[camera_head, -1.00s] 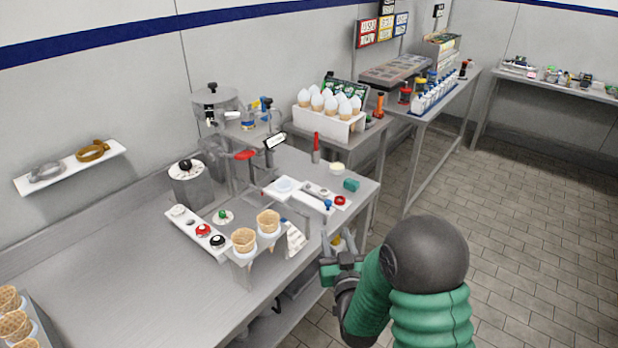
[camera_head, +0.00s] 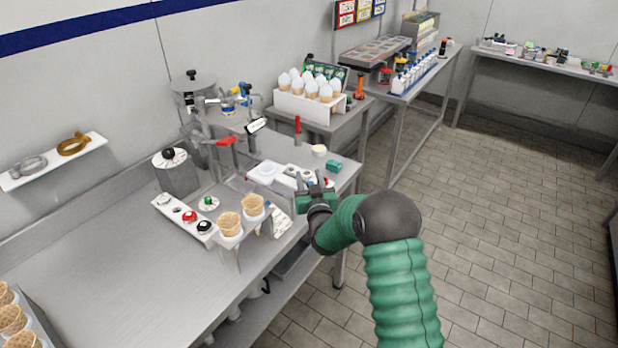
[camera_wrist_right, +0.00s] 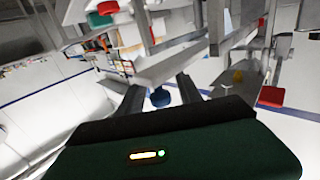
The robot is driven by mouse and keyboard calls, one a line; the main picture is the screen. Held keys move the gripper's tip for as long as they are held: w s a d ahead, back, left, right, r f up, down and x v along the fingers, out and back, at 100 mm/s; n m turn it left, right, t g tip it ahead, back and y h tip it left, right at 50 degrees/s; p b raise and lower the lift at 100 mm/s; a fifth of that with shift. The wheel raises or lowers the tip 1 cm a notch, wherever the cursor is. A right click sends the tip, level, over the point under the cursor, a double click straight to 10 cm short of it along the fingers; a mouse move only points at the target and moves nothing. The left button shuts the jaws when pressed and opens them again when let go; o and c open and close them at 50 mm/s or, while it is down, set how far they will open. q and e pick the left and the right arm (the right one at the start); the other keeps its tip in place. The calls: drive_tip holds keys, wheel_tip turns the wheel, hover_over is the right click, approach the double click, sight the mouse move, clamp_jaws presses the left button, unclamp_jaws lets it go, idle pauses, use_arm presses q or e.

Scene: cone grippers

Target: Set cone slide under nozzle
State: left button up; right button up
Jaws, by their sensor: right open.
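A white slide-like plate (camera_head: 288,172) with a grey bar lies at the right end of the steel counter. A blue knob shows between my finger tips in the right wrist view (camera_wrist_right: 160,97); in the head view my gripper mostly hides it. My right gripper (camera_head: 311,182) is open at the counter's right edge, beside the plate, with no clear contact. The dispensing machine (camera_head: 193,92) with a red handle (camera_head: 226,141) stands behind the plate; I cannot make out its nozzle tip. Two waffle cones (camera_head: 229,223) sit in a holder left of the gripper. My left gripper is out of view.
A teal block (camera_head: 334,166) and a small cream cup (camera_head: 319,150) lie behind my right gripper. A row of knobs (camera_head: 189,216) stands left of the cones. More cones (camera_head: 13,319) are at the lower left. The front left of the counter is clear.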

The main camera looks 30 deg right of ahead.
clamp_jaws()
idle(1.4)
